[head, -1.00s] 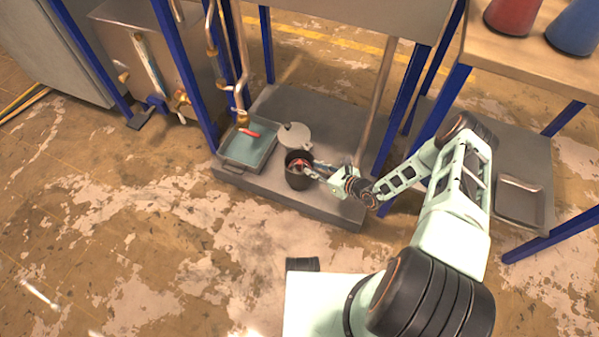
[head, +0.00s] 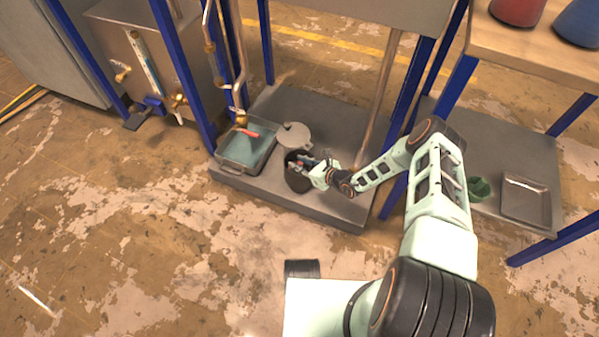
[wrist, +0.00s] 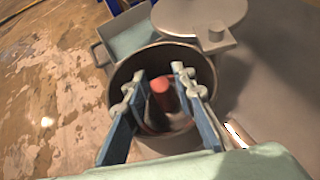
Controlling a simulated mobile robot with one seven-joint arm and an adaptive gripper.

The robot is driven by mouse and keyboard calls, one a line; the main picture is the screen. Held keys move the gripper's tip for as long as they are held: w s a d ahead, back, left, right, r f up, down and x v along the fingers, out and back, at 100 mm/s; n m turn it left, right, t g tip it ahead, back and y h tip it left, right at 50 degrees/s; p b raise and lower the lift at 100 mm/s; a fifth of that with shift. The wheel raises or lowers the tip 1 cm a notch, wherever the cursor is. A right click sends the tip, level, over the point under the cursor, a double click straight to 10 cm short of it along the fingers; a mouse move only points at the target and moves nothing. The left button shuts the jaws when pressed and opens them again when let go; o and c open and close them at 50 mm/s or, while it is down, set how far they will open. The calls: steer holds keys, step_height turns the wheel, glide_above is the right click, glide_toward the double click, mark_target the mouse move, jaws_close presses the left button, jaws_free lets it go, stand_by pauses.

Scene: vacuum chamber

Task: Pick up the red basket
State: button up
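A dark round pot (head: 297,182) stands on the low grey shelf, with its mouth open upward. In the wrist view the pot (wrist: 168,142) fills the middle. Inside it is a red upright piece (wrist: 160,87), which appears to be the handle of the red basket; the basket's body is mostly hidden in the dark pot. My gripper (wrist: 160,74) is open, its two fingers reaching into the pot's mouth on either side of the red piece, with gaps visible. In the head view my gripper (head: 306,164) covers part of the pot's opening.
A grey lid (head: 294,135) lies just behind the pot. A teal-filled tray (head: 246,150) with a red-handled item (head: 250,133) stands to the left. A pipe (head: 378,100) and blue posts (head: 405,100) rise at the right. A metal tray (head: 526,202) lies farther right.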

jaws_close()
